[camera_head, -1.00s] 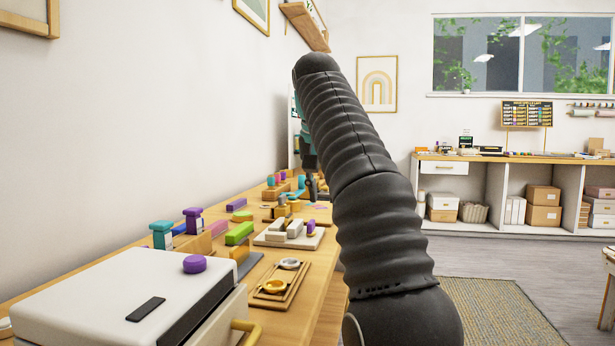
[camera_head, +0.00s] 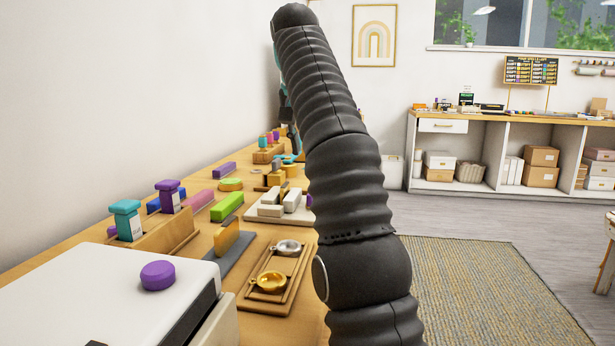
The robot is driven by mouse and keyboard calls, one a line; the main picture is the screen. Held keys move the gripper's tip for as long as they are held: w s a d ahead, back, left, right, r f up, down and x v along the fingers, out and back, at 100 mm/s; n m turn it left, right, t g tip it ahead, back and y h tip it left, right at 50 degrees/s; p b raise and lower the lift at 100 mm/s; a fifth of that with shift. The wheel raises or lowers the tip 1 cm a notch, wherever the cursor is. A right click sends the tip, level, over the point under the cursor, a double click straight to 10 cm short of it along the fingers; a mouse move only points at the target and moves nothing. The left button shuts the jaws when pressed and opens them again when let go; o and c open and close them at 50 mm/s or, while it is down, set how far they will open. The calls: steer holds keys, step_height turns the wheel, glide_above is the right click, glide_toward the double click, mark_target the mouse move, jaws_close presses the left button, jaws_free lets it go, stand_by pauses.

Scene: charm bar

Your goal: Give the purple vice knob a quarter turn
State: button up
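The small vice (camera_head: 276,213), a pale base with white and beige blocks, sits on the workbench beyond the bracelet tray. A sliver of a purple knob (camera_head: 309,201) shows at its right end; my arm hides the rest. A larger round purple knob (camera_head: 158,275) sits on top of the white box in the near left. My black ribbed arm rises through the middle of the view. My gripper (camera_head: 293,138) is far down the bench behind the arm, mostly hidden. Its fingers are too small and covered to judge, and I see no contact with either knob.
A wooden tray (camera_head: 244,303) holds a gold and a silver piece. A wooden rack (camera_head: 165,243) with teal and purple stamps stands by the wall. Green and pink blocks lie along the bench. Open floor and a rug (camera_head: 480,290) lie right of my arm.

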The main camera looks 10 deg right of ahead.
steer(key=x, duration=1.3)
steer(key=shift+d+f, duration=0.2)
steer(key=shift+c, duration=0.2)
